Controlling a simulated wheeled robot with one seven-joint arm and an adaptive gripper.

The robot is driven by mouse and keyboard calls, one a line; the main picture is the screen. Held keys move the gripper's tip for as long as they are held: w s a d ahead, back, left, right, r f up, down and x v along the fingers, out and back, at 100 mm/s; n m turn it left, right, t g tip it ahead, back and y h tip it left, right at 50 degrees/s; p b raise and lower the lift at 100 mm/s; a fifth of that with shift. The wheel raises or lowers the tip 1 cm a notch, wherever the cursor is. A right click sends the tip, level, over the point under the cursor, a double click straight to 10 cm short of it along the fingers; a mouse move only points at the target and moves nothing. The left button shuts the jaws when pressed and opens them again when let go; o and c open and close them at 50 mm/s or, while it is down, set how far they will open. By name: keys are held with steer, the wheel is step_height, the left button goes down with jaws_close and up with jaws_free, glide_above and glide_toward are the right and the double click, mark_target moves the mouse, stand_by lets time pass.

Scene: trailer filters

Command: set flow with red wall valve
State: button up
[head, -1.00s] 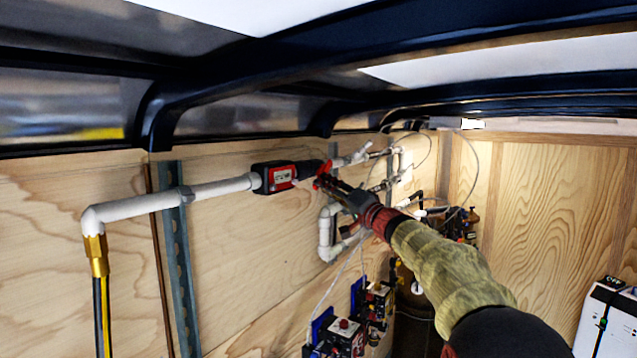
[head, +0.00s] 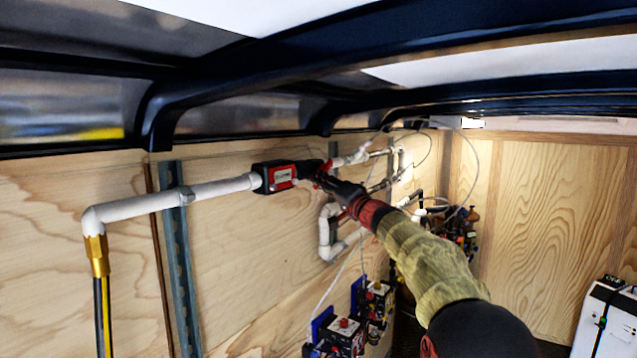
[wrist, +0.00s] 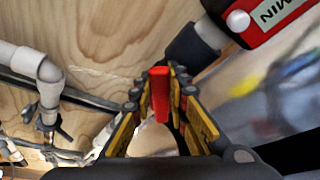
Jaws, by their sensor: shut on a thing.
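The red valve handle (wrist: 159,92) stands between the two fingers of my gripper (wrist: 161,100) in the wrist view, and the gripper is shut on it. In the head view my gripper (head: 325,181) reaches the wall pipe just right of the red and black flow meter (head: 283,176). The meter also shows at the top right of the wrist view (wrist: 275,14). The valve body is mostly hidden behind the fingers.
A white pipe (head: 150,204) runs left from the meter to a brass fitting (head: 97,256). More white pipes (head: 325,235) are on the plywood wall behind my gripper. Small pump boxes (head: 345,335) sit below. A dark roof beam (head: 250,75) crosses above.

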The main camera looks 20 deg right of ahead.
jaws_close()
steer(key=shift+w+f, duration=0.1)
steer(key=shift+f, duration=0.05)
steer(key=shift+d+f+n+p, duration=0.1)
steer(key=shift+n+p, duration=0.2)
steer(key=shift+n, duration=0.1)
steer(key=shift+w+d+f+n+y+p, duration=0.15)
steer(key=shift+n+y+p, duration=0.15)
steer(key=shift+n, duration=0.35)
steer(key=shift+w+d+f+n+y+p, duration=0.15)
steer(key=shift+n+y+p, duration=0.15)
steer(key=shift+n, duration=0.3)
steer(key=shift+d+f+n+y+p, duration=0.1)
steer(key=shift+f+n+y+p, duration=0.15)
steer(key=shift+n, duration=0.4)
steer(key=shift+r, duration=0.1)
steer(key=o, duration=0.5)
jaws_free()
steer(key=shift+r, duration=0.1)
